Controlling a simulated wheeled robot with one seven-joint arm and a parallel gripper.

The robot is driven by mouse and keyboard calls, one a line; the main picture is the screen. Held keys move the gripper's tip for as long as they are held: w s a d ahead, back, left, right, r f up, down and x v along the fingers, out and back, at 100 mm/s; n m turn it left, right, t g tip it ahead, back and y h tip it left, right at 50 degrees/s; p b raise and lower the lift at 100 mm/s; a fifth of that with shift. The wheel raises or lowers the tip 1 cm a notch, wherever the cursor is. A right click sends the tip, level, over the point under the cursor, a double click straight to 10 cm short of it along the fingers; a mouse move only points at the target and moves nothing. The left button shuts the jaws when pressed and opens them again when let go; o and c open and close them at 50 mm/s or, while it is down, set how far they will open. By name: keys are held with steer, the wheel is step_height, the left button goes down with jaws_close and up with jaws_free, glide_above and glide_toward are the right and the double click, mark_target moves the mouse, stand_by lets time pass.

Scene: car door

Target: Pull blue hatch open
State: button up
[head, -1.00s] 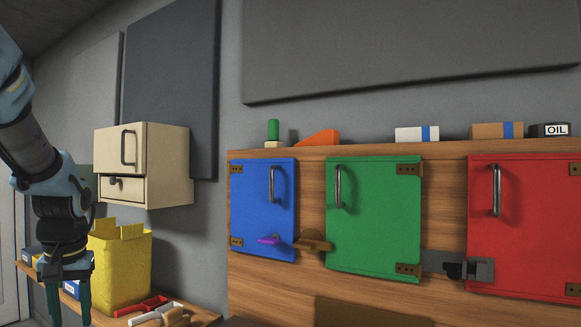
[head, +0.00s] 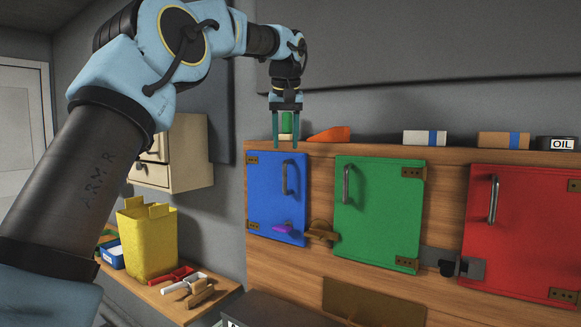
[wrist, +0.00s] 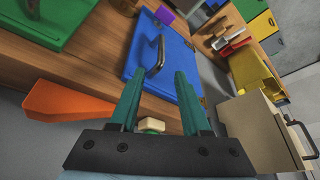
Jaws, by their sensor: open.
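The blue hatch (head: 265,200) looks shut in the wooden panel, with hinges on its left edge. Its upright metal handle (head: 286,177) is near the right edge. A purple piece (head: 282,226) sits at its lower right, beside a brown latch (head: 322,231) on the panel. My gripper (head: 285,143) is open and empty, pointing down above the hatch near the panel's top edge. The wrist view shows the blue hatch (wrist: 180,62) and its handle (wrist: 157,56) beyond my open fingers. The wrist view does not show whether the latch overlaps the hatch.
A green block (head: 287,122) and an orange wedge (head: 330,134) stand on the panel top close to my fingers. A green hatch (head: 385,215) and a red hatch (head: 525,230) are to the right. A cream cabinet (head: 185,165) and yellow bin (head: 150,245) are left.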

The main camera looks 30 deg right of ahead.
mark_target(284, 164)
steer(key=p+x, duration=0.2)
steer(key=x, duration=0.7)
steer(key=shift+w+f, duration=0.1)
steer(key=shift+f, duration=0.25)
jaws_close()
steer(key=shift+r, duration=0.1)
stand_by(0.8)
